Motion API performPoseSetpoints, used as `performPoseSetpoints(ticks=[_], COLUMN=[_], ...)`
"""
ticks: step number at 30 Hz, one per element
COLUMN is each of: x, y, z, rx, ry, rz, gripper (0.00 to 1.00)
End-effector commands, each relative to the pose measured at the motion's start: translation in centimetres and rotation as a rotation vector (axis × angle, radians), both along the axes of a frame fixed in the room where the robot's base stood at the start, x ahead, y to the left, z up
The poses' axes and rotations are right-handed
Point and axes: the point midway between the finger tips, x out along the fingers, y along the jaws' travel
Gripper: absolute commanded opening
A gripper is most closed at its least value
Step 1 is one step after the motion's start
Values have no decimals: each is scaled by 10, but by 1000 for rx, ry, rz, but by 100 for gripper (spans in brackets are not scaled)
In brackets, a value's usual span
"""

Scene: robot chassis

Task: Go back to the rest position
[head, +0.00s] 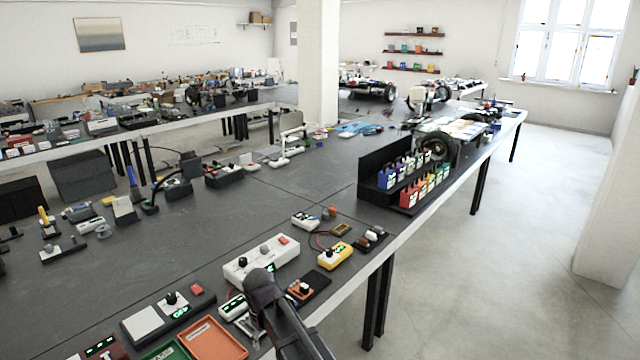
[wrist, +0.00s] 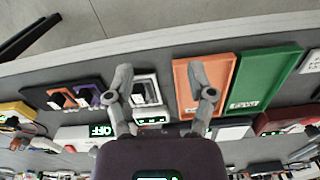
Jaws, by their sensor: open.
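My gripper (wrist: 162,100) shows in the wrist view with its two grey fingers spread wide apart. Nothing is between the fingertips that I can see held; it is open and empty. In that view it hangs over the dark workbench, near an orange tray (wrist: 222,68) and a small white device with a green display (wrist: 150,112). In the head view my dark arm reaches up from the bottom edge, at the bench's near edge, and the fingers are hard to make out there.
The long dark bench (head: 290,185) carries an orange tray (head: 213,340), a green tray (head: 166,351), a white control box (head: 262,258) and a yellow device (head: 335,256). A black rack (head: 385,165) with coloured boxes stands farther right. Clear floor (head: 500,270) lies on the right.

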Motion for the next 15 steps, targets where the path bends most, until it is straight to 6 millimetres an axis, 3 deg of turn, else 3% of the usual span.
performPoseSetpoints(ticks=[5, 15], x=[0, -9], y=[-40, -145], z=[-2, -6], rx=[0, 0], ry=[0, 1], rz=[-81, -314], gripper=[70, 70])
